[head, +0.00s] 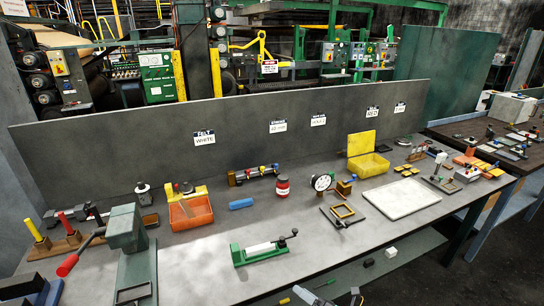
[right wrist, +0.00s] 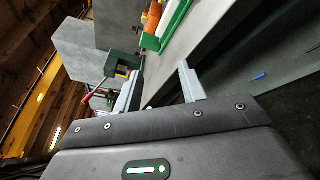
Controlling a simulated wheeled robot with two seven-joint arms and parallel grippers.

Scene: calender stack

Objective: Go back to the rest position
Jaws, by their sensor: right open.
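My right gripper (right wrist: 160,84) is open in the right wrist view, its two grey fingers apart with nothing held between them. In the head view only its fingertips (head: 333,298) seem to show, at the bottom edge, in front of the table.
A green press with a red-knobbed lever (head: 126,232) stands at the table's front left. A green clamp fixture (head: 262,250) sits near the front edge. An orange bin (head: 191,214), red jar (head: 282,188), yellow box (head: 368,165) and white slab (head: 400,198) stand farther back.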

